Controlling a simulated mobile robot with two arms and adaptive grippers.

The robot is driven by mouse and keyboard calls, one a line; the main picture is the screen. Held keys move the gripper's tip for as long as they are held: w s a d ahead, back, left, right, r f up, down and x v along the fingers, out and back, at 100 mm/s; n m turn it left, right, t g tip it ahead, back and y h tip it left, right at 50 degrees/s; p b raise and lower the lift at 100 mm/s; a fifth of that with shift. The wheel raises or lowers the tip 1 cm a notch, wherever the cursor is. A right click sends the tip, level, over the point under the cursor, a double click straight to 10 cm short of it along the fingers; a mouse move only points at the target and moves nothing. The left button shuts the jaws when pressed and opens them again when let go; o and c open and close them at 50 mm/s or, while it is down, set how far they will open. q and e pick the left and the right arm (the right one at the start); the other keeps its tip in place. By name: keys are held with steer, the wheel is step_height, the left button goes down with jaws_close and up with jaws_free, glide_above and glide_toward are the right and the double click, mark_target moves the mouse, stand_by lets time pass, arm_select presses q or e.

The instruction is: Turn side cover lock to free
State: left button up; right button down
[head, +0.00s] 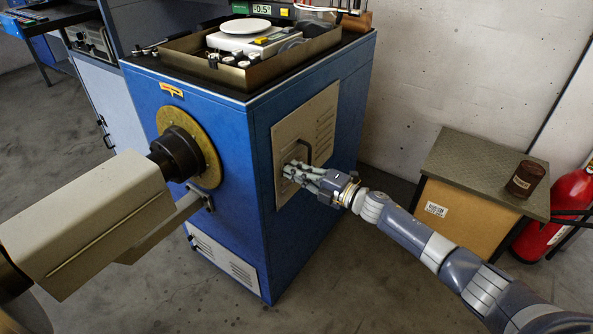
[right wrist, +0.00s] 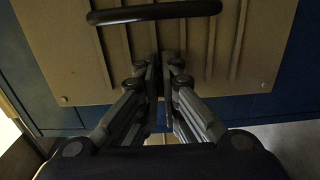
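The side cover (head: 310,135) is a beige louvred panel on the right side of the blue cabinet (head: 235,125). It has a dark bar handle (head: 307,149), which also shows across the top of the right wrist view (right wrist: 155,13). My right gripper (head: 287,170) is at the cover, just below the handle. Its fingertips (right wrist: 161,58) are close together with a narrow gap, pointing at the louvred face. I cannot make out the lock; the fingers may hide it. Whether they grip anything or touch the panel is unclear. My left gripper is not in view.
A brass disc with a dark hub (head: 178,153) is on the cabinet front, with a beige box-shaped body before it. A tray (head: 190,68) with a scale is on top. A small cabinet (head: 465,205) with a brown jar (head: 525,178) and a red extinguisher (head: 555,210) stand right.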

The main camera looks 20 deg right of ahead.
steer(key=c, duration=1.8)
jaws_free()
steer(key=shift+s+d, duration=0.1)
steer(key=v, duration=1.1)
steer(key=shift+s+d, duration=0.3)
